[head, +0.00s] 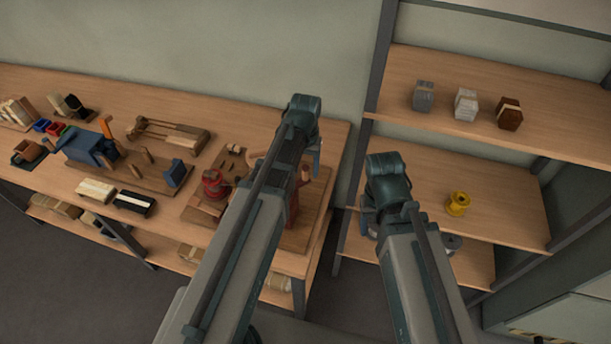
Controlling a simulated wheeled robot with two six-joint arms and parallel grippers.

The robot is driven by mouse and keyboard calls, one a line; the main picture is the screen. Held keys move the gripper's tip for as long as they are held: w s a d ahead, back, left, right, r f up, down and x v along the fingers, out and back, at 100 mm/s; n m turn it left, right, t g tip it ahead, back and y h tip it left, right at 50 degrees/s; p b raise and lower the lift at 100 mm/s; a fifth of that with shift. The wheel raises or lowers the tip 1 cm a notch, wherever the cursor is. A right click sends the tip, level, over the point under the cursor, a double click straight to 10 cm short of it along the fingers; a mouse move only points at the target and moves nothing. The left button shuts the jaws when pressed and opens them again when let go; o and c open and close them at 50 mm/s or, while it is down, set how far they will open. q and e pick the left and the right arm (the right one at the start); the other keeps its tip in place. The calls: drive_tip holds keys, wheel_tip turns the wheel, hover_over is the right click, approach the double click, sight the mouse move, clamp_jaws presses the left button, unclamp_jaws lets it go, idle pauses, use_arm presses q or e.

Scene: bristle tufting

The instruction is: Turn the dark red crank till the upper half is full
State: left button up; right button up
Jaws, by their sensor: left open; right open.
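A red rounded part (213,184) stands on a wooden board (198,212) at the right part of the bench; I cannot tell whether it is the crank. A reddish-brown upright part (293,207) shows just right of my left arm, which hides much of this fixture. No brush half can be made out there. My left arm crosses in front of the fixture and my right arm stands before the shelves. The jaws of both grippers are hidden, so I see no contact with anything.
A blue device (90,149) and a wooden rack (168,134) are farther left on the bench (230,115). A pale brush block (95,190) and a black one (134,203) lie at its front. Right shelves hold several blocks and a yellow spool (458,203).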

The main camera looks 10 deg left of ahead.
use_arm(q)
drive_tip(key=shift+f, duration=0.25)
clamp_jaws()
idle(1.4)
